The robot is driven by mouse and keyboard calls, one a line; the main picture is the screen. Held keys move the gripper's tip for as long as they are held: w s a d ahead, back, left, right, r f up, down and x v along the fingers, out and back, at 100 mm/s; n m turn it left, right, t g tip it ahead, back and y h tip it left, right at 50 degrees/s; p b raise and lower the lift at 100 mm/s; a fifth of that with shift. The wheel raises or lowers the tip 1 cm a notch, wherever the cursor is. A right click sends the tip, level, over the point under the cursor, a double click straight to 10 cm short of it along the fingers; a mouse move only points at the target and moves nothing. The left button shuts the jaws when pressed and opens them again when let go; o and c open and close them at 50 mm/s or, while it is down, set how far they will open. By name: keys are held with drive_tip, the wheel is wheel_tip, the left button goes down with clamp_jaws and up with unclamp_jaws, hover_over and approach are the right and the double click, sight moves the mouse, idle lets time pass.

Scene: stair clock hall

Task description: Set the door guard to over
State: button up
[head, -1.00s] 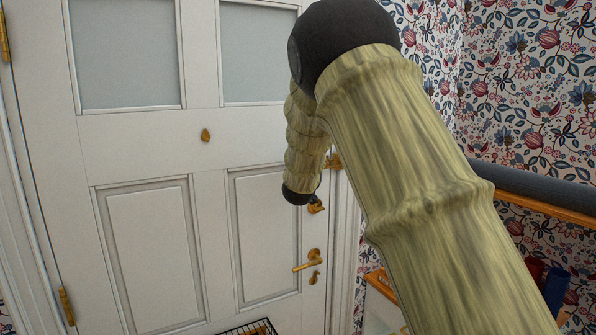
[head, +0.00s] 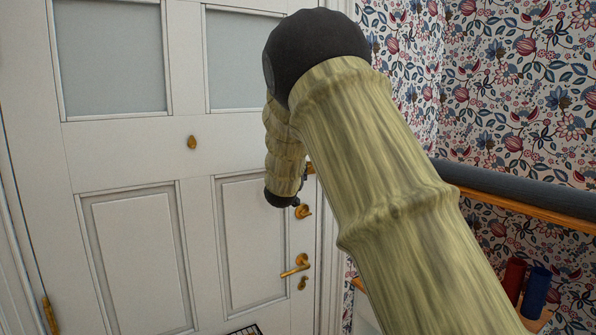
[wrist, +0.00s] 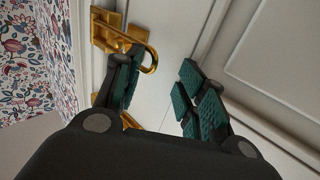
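The door guard (wrist: 122,36) is a brass piece with a curved loop, at the upper left of the wrist view by the door's edge. In the head view, only a bit of brass (head: 310,168) shows there beside my arm. My gripper (wrist: 162,90) is open with nothing between its teal-padded fingers. Its left finger overlaps the lower part of the guard's loop in the picture; I cannot tell whether they touch. The right finger is in front of the white door (wrist: 270,50). In the head view my arm hides most of the gripper.
Below the guard, the door (head: 130,150) has a brass lock piece (head: 303,211) and a lever handle (head: 296,265). Patterned wallpaper (head: 510,110) covers the wall at right. A dark padded rail (head: 520,192) and red (head: 514,280) and blue (head: 535,292) objects are at right.

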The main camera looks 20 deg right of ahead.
drive_tip(key=v, duration=0.8)
drive_tip(key=shift+d, duration=0.15)
idle(0.4)
idle(0.3)
drive_tip(key=s+a+f+n+g+y+b, duration=0.15)
drive_tip(key=s+f, duration=0.35)
drive_tip(key=f, duration=1)
drive_tip(key=s+a+f+n+g+y, duration=0.15)
drive_tip(key=s+f, duration=0.45)
drive_tip(key=f, duration=1)
drive_tip(key=s+a+f+n+g+y, duration=0.1)
drive_tip(key=s+a+f+g+y, duration=0.3)
drive_tip(key=f, duration=1.1)
drive_tip(key=s+a+f+n+g+y+b, duration=0.1)
drive_tip(key=s+a+f+g, duration=0.1)
drive_tip(key=s+f, duration=0.8)
drive_tip(key=s+a+f+n+g, duration=0.1)
drive_tip(key=s+a+f, duration=0.1)
drive_tip(key=s+f, duration=0.85)
drive_tip(key=s+a+f+g+y, duration=0.1)
drive_tip(key=s+a+f+g, duration=0.1)
drive_tip(key=s, duration=1)
drive_tip(key=s+a+f+g+y+b, duration=0.1)
drive_tip(key=s+a+g, duration=0.2)
drive_tip(key=s, duration=0.9)
drive_tip(key=shift+s+f+n, duration=0.3)
drive_tip(key=shift+f, duration=0.1)
